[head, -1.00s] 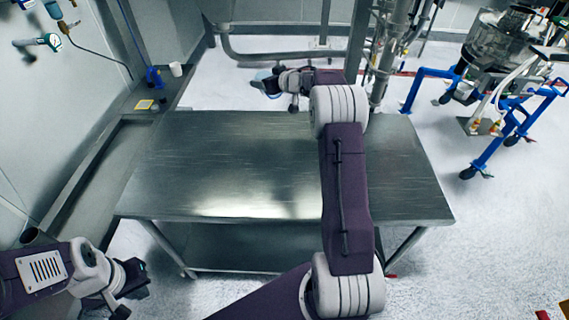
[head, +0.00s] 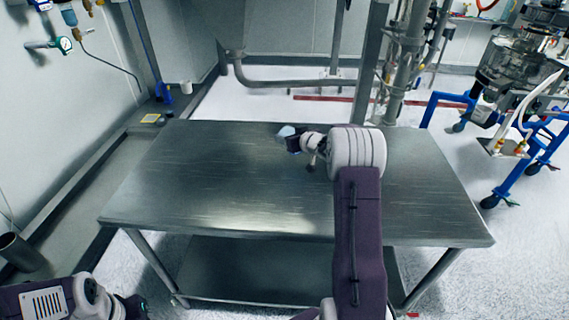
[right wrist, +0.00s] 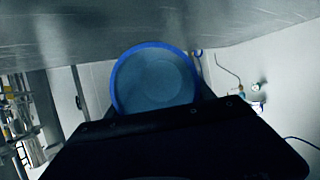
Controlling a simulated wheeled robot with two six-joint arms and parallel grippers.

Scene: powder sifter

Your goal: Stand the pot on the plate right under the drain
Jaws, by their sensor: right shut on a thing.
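The steel table (head: 200,190) has a bare top and a lower shelf. Vertical pipes (head: 400,60) stand behind its right side. A blue-framed machine (head: 520,60) stands at the right. A white cup (head: 187,87) and a yellow item (head: 151,118) are at the left wall.

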